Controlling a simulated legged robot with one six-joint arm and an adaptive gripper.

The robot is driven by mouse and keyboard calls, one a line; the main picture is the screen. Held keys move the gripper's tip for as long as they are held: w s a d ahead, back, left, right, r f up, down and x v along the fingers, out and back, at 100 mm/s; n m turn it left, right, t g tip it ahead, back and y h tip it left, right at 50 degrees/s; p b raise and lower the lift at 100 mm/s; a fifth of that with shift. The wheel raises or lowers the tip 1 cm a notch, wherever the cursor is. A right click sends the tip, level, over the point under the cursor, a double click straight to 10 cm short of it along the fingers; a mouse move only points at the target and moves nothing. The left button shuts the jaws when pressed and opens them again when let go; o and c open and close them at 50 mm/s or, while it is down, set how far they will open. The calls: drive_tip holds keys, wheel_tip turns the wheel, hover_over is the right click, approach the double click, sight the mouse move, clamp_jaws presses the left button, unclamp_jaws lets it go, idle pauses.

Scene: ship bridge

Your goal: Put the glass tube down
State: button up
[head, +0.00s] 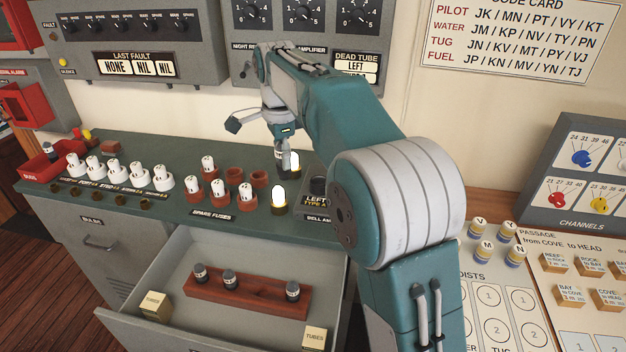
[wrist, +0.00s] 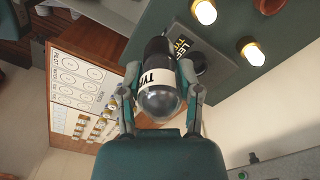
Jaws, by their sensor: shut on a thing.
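My gripper (wrist: 158,76) is shut on a glass tube (wrist: 160,103) with a clear rounded glass end, a white lettered band and a black base. The glass end faces the wrist camera. A panel marked LEFT, TYPE A (head: 317,187) lies close by; the panel also shows in the wrist view (wrist: 183,43), with a dark round socket (wrist: 196,62) beside the tube. I cannot tell whether the tube touches anything below.
Lit bulbs (head: 279,196) stand near the panel. Several white fuses (head: 246,194) stand on the counter (head: 120,148). A red bin (head: 40,168) is at the far left. The open drawer (head: 195,325) holds a wooden rack (head: 258,302) with three dark tubes. My arm blocks the right middle.

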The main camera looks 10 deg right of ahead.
drive_tip(key=shift+w+d+r, duration=0.1)
drive_tip(key=shift+d+r, duration=0.15)
drive_tip(key=w+d+f, duration=0.9)
drive_tip(key=w, duration=0.1)
drive_tip(key=shift+d+f, duration=0.35)
drive_tip(key=shift+d, duration=0.05)
drive_tip(key=shift+w+a+f, duration=0.1)
drive_tip(key=shift+a+f, duration=0.05)
drive_tip(key=shift+f, duration=1.45)
drive_tip(key=shift+f, duration=0.15)
drive_tip(key=shift+f, duration=0.15)
drive_tip(key=o, duration=1.1)
